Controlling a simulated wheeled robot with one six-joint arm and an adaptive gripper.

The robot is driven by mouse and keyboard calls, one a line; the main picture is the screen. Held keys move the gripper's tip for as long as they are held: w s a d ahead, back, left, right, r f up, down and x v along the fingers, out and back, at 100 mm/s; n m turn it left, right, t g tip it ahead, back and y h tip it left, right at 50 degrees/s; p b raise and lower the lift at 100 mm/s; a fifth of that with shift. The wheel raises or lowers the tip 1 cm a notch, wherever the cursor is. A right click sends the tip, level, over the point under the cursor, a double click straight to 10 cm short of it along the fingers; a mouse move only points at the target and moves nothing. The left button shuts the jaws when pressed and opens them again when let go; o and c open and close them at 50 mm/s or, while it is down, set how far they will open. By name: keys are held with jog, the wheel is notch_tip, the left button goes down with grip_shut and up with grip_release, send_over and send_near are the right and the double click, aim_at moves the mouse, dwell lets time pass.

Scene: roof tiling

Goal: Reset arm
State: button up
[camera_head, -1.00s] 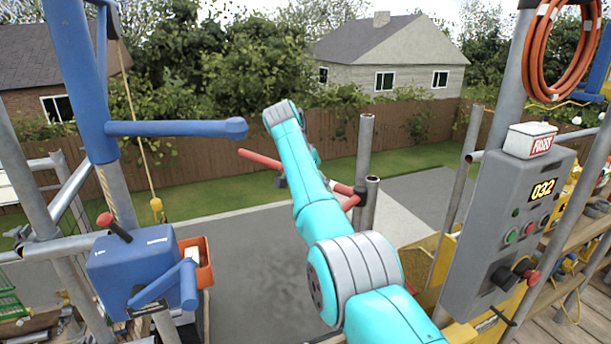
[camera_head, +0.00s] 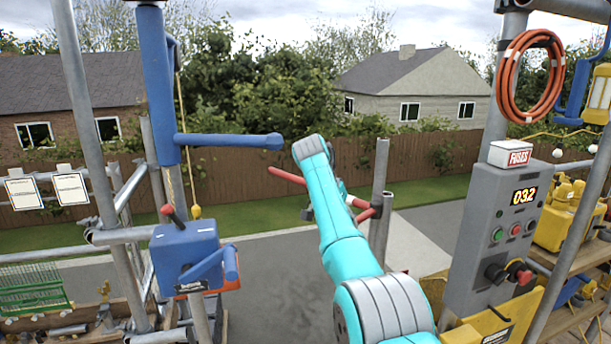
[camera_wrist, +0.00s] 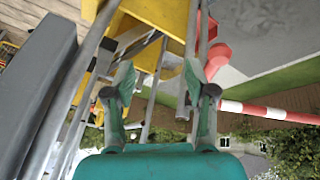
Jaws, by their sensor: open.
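My turquoise arm (camera_head: 345,240) rises from the bottom of the head view and bends at a grey-capped joint (camera_head: 309,148). My gripper (camera_wrist: 163,92) shows in the wrist view with its two fingers spread apart and nothing between them. In the head view the gripper is mostly hidden behind the arm. A red-and-white barrier rail (camera_wrist: 265,111) and grey scaffold poles lie beyond the fingers in the wrist view. I cannot tell how far they are from the fingertips.
A grey control box (camera_head: 492,240) reading 032 stands at right, under a coiled orange hose (camera_head: 538,78). A blue winch box (camera_head: 186,250) and blue hoist post (camera_head: 155,85) stand at left. An upright pole (camera_head: 380,205) stands close behind the arm. A green wire basket (camera_head: 32,288) is at far left.

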jog(key=s+d+f+n+t+y, duration=0.1)
jog(key=s+d+f+n+t, duration=0.1)
jog(key=f, duration=1.5)
jog(key=s+d+f+n+t, duration=0.1)
jog(key=s+f, duration=0.1)
jog(key=f, duration=1.5)
jog(key=s+d+f+n+t+y, duration=0.2)
jog(key=s+d+f+n+t, duration=0.1)
jog(key=s+f, duration=1.7)
jog(key=s+d+r+n+t+y, duration=0.15)
jog(key=s+r, duration=0.25)
jog(key=s, duration=1.1)
jog(key=s+r+t, duration=0.2)
jog(key=s+r, duration=0.1)
jog(key=s, duration=1.3)
jog(key=s+r+t, duration=0.1)
jog(key=s+r, duration=0.7)
jog(key=r, duration=0.3)
jog(key=s+d+r+t, duration=0.1)
jog(key=s+r+t, duration=0.1)
jog(key=s+r, duration=0.6)
notch_tip(320, 180, up, 4)
jog(key=shift+s+r+n, duration=0.2)
jog(key=shift+s+n, duration=0.05)
jog(key=shift+n, duration=0.1)
